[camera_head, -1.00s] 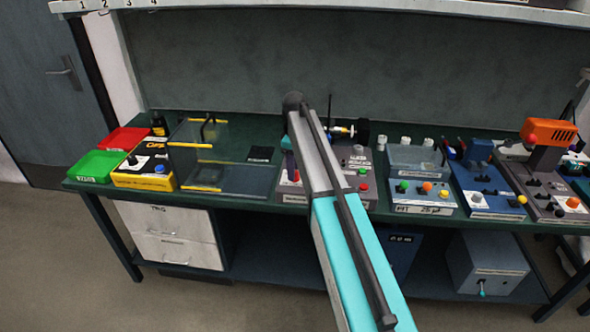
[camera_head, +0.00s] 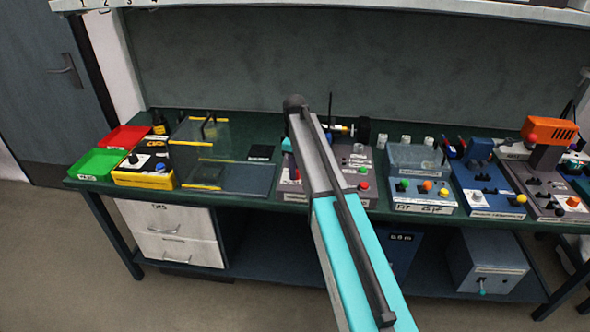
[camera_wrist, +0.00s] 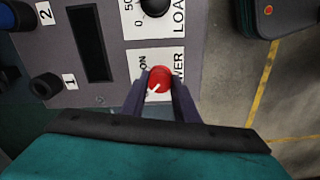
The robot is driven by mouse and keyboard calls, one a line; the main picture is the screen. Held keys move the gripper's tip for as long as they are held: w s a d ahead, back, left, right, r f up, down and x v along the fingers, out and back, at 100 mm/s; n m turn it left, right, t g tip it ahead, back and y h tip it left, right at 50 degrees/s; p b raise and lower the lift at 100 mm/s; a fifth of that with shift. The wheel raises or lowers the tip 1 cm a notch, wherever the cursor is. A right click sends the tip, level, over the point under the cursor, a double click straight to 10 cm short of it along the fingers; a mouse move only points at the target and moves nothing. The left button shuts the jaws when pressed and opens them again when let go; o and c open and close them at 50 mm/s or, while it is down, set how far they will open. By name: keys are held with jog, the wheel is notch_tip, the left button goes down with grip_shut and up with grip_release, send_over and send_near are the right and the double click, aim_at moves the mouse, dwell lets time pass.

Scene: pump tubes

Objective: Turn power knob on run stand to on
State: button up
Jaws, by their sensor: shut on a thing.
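The red power knob (camera_wrist: 159,80) with a white pointer mark sits on a white label in the wrist view, "ON" printed to its upper left and the power lettering to its right. The mark points toward the lower left. My gripper (camera_wrist: 160,88) is shut on the knob, one finger on each side. The grey panel of the run stand (camera_wrist: 58,55) fills the left of that view. In the head view my arm covers the gripper and part of the grey unit behind it.
A black load knob (camera_wrist: 153,6) is beside the power knob, and a dark display slot (camera_wrist: 90,42) is to its left. In the head view, several other devices, such as a blue unit (camera_head: 485,190), crowd the green bench right of my arm. A clear guard (camera_head: 222,150) stands to the left.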

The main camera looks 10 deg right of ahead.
jog(key=shift+m, duration=0.4)
jog(key=m, duration=0.8)
jog(key=shift+p, duration=0.35)
jog(key=m, duration=0.4)
jog(key=shift+a+m, duration=0.1)
jog(key=shift+m, duration=0.2)
jog(key=m, duration=0.4)
jog(key=shift+m, duration=0.3)
jog(key=o, duration=1.1)
jog(key=shift+c, duration=0.2)
